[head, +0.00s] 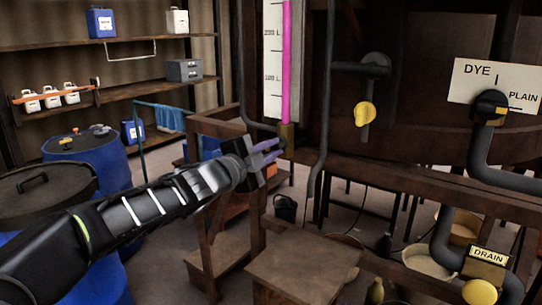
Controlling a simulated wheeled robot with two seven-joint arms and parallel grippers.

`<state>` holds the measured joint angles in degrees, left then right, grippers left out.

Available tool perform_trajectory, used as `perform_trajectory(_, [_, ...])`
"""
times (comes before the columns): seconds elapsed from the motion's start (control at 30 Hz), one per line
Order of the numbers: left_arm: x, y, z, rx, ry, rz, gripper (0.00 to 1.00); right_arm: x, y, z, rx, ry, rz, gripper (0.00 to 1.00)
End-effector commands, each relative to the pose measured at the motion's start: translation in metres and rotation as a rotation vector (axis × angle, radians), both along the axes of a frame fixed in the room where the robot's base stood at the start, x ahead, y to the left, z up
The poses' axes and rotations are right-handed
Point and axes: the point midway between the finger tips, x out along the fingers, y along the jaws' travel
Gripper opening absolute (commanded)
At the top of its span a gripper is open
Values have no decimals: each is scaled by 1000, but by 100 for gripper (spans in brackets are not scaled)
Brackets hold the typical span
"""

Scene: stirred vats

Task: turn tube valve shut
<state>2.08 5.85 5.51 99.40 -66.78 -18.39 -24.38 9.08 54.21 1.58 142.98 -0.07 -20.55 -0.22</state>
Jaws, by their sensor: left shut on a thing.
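The sight tube (286,60) stands upright beside a white scale board (272,95) and shows magenta liquid along its visible length. The brass tube valve (288,134) is at the foot of the tube. My left gripper (277,150) reaches in from the left with its fingers at the valve's lower part, shut on it. The fingers hide the gripped part, so I cannot tell which way the valve's handle is turned. My right gripper is not in view.
A dark hose (325,110) hangs just right of the tube. Yellow-handled valves sit on pipes (365,113) at the right, near the DYE/PLAIN sign (478,82) and DRAIN label (488,255). A wooden step (300,262) stands below; blue drums (100,150) stand left.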

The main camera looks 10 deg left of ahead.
Motion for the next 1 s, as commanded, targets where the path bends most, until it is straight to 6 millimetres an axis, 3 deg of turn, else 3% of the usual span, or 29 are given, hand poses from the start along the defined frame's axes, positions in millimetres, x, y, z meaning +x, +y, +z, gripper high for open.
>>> perform_trajectory(0.4, [0, 0, -4, 288, -112, 0, 0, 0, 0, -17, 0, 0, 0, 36])
perform_trajectory(1.0, [0, 0, -3, 366, -142, 0, 0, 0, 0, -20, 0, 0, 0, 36])
